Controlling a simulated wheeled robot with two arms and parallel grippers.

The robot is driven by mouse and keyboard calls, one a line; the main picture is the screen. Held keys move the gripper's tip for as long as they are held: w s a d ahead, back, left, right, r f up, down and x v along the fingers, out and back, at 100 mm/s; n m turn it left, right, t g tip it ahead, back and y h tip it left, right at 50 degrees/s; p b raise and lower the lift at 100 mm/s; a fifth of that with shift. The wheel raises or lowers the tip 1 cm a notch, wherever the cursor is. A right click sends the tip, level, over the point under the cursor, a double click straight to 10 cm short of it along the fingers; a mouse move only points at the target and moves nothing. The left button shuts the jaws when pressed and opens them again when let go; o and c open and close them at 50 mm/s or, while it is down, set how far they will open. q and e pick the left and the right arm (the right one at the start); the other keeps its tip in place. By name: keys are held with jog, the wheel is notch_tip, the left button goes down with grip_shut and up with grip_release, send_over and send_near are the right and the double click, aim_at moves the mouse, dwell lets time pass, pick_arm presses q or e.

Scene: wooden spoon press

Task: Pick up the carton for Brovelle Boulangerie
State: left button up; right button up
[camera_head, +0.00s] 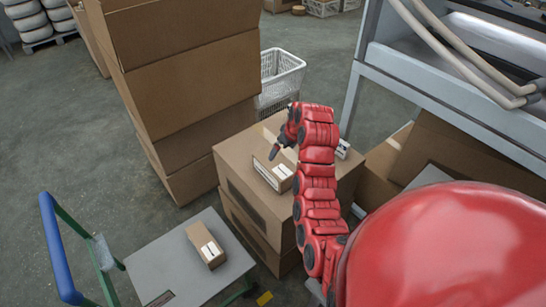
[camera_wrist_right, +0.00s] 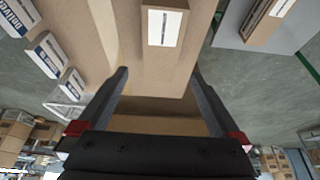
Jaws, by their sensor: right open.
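A small brown carton (camera_head: 273,175) with a white label lies on top of a large cardboard box (camera_head: 240,160). It also shows in the right wrist view (camera_wrist_right: 180,28), ahead of the fingertips. A second small labelled carton (camera_head: 206,245) lies on the grey cart platform and appears at the top right of the wrist view (camera_wrist_right: 268,18). I cannot read the name on either label. My right gripper (camera_head: 281,146) is above the large box near the first carton; its fingers (camera_wrist_right: 160,73) are apart with nothing between them. My left gripper is out of view.
Several white-labelled cartons (camera_wrist_right: 46,54) stand at the left of the wrist view; one (camera_head: 342,149) shows beside my arm. A tall box stack (camera_head: 190,90) stands at left, a white basket (camera_head: 281,72) behind. A metal frame (camera_head: 440,95) is at right. The cart has a blue handle (camera_head: 57,250).

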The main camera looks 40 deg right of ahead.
jog(key=b, duration=0.8)
send_near(274, 164)
jog(key=x, duration=0.2)
jog(key=shift+s+d+f, duration=0.1)
jog(key=shift+d+f, duration=0.05)
jog(key=shift+f, duration=0.2)
jog(key=x, duration=0.5)
jog(key=shift+w+f, duration=0.25)
jog(key=shift+w, duration=0.1)
jog(key=shift+x, duration=3)
jog(key=shift+r, duration=0.1)
jog(key=c, duration=1.4)
